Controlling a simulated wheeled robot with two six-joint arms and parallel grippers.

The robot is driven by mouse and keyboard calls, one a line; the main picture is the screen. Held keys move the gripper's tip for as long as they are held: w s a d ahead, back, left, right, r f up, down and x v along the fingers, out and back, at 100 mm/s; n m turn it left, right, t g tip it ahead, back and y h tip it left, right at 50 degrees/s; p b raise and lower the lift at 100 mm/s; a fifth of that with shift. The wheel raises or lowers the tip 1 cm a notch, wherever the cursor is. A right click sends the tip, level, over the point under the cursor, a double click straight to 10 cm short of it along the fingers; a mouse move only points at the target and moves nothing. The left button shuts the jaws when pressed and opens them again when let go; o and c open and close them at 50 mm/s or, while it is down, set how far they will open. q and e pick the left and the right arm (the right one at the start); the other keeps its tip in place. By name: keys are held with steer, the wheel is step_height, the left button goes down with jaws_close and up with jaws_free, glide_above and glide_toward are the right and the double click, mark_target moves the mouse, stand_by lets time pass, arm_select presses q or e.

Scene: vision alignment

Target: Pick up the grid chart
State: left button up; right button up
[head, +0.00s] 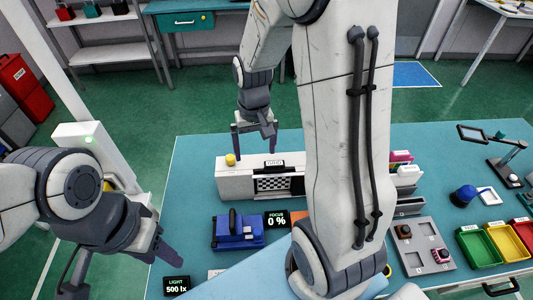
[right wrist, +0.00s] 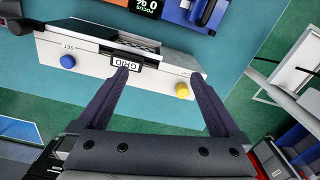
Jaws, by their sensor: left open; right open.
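The grid chart (head: 275,183) is a black-and-white checkered panel with a dark tab marked GRID, set in the front of a white box (head: 233,184) on the table. In the right wrist view its GRID tab (right wrist: 126,65) shows beside the left fingertip, off centre between the fingers. My right gripper (head: 256,148) is open and empty, above and behind the box. In the right wrist view my right gripper (right wrist: 162,76) has its fingers wide apart. My left gripper (head: 120,272) is open and empty at the left front, away from the chart.
The white box has a yellow knob (head: 230,159) and a blue knob (right wrist: 68,61). A blue device (head: 237,232) and a focus display reading 0 % (head: 276,219) stand in front. Coloured trays (head: 478,247) lie at the right. My right arm hides the middle.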

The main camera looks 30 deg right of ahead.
mark_target(274, 163)
steer(key=d+f, duration=0.1)
steer(key=d, duration=0.1)
steer(key=d+f+m+p, duration=0.1)
steer(key=d+f, duration=0.1)
steer(key=d+f+m+p, duration=0.1)
steer(key=d, duration=0.2)
steer(key=shift+w+f, duration=0.2)
steer(key=shift+w, duration=0.15)
steer(key=shift+f, duration=0.55)
step_height(274, 163, down, 4)
steer(key=p, duration=0.2)
steer(key=shift+w+a+f+p, duration=0.15)
steer(key=shift+f+p, duration=0.05)
steer(key=shift+p, duration=0.15)
steer(key=shift+f, duration=0.4)
arm_select(q)
step_height(274, 163, up, 6)
steer(key=shift+s, duration=0.1)
arm_select(e)
jaws_close()
steer(key=shift+r, duration=0.1)
